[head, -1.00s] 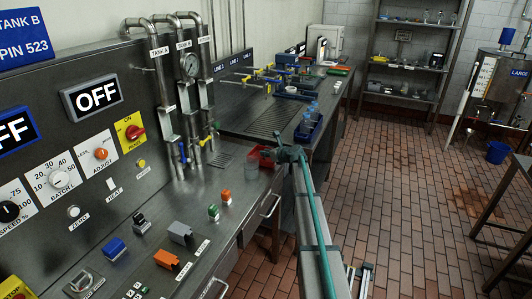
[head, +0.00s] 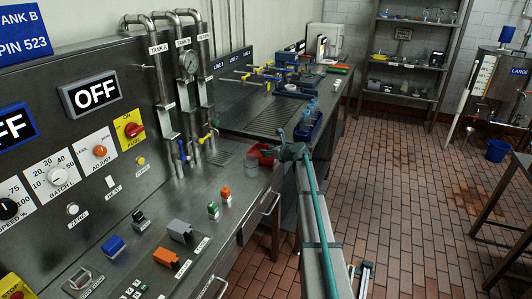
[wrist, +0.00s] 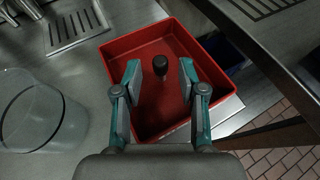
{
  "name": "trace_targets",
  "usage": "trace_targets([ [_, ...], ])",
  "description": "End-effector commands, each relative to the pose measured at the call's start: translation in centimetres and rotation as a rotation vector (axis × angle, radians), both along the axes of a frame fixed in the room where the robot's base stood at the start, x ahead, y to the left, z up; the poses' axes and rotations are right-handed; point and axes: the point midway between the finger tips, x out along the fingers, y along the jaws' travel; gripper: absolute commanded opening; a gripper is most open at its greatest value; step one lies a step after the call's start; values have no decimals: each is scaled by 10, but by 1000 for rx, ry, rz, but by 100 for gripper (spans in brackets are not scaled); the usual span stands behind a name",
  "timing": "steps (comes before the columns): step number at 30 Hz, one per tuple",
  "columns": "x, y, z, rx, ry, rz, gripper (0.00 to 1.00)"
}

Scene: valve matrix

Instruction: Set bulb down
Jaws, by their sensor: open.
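A small dark bulb (wrist: 161,66) is inside the red tray (wrist: 130,52) in the wrist view, seen against the tray's floor. My gripper (wrist: 160,74) is open, with its two teal-and-grey fingers apart on either side of the bulb in the picture. I see a gap between each finger and the bulb. In the head view the red tray (head: 266,161) shows only in part, behind my gripper (head: 280,144), and the bulb is hidden there.
A clear glass vessel (wrist: 44,116) stands on the steel counter left of the tray; it also shows in the head view (head: 251,165). A drain grate (wrist: 75,28) lies beyond it. The counter edge runs close to the tray's right side.

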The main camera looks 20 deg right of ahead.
Motion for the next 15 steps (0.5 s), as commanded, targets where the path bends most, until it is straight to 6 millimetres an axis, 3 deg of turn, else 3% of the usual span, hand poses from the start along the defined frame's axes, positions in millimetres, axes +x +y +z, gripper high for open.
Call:
trace_targets([
  [9,-58,-16,21,-1,0,-2,41],
  [15,-79,-22,32,-1,0,-1,41],
])
